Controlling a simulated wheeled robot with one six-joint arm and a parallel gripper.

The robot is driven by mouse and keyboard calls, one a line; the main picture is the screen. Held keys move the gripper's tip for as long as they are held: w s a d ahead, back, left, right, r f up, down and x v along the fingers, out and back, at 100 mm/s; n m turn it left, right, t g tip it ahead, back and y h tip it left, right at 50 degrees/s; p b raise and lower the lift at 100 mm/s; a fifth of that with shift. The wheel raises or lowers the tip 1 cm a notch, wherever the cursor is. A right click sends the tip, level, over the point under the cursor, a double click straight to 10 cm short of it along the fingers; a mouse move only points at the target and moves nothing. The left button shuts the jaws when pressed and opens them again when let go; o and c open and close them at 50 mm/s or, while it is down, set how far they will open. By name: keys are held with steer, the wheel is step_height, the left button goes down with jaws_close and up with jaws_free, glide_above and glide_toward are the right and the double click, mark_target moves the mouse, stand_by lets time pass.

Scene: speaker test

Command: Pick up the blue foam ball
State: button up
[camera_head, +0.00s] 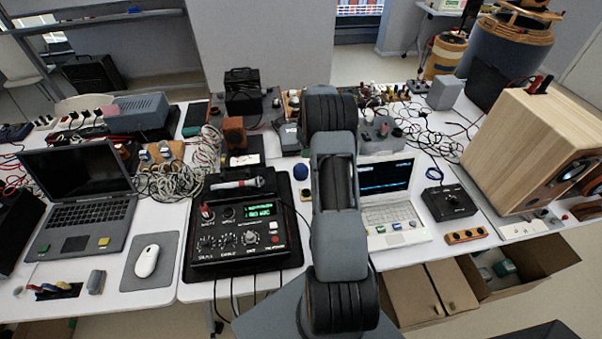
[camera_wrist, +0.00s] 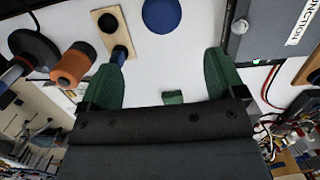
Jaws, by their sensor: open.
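The blue foam ball (camera_wrist: 162,15) is on the white table at the top of the wrist view, cut by the frame edge. In the head view a small blue round shape (camera_head: 300,172), seemingly the ball, shows just left of my arm. My gripper (camera_wrist: 168,55) is open, with two green fingers spread apart. The ball lies beyond the fingertips, roughly centred between them, and nothing is held. In the head view my own arm hides the gripper.
A grey box marked FUNCTION (camera_wrist: 290,28) is beside the right finger. A wooden plate with a black knob (camera_wrist: 108,22) and an orange cylinder (camera_wrist: 74,65) are near the left finger. A black control box (camera_head: 247,232) and a white laptop (camera_head: 395,222) flank my arm.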

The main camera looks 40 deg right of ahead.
mark_target(301, 166)
steer(key=f+b, duration=0.2)
steer(key=f, duration=0.2)
steer(key=f+b, duration=0.2)
steer(key=f, duration=0.3)
steer(key=shift+w+a+b, duration=0.15)
steer(key=shift+a+b, duration=0.05)
steer(key=shift+b, duration=0.2)
steer(key=shift+w+a+f+b, duration=0.15)
steer(key=shift+f+b, duration=0.55)
steer(key=shift+f, duration=0.75)
steer(key=shift+w+a+f+b, duration=0.15)
steer(key=shift+f+b, duration=0.55)
steer(key=shift+f, duration=0.75)
steer(key=shift+r, duration=0.1)
steer(key=c, duration=0.9)
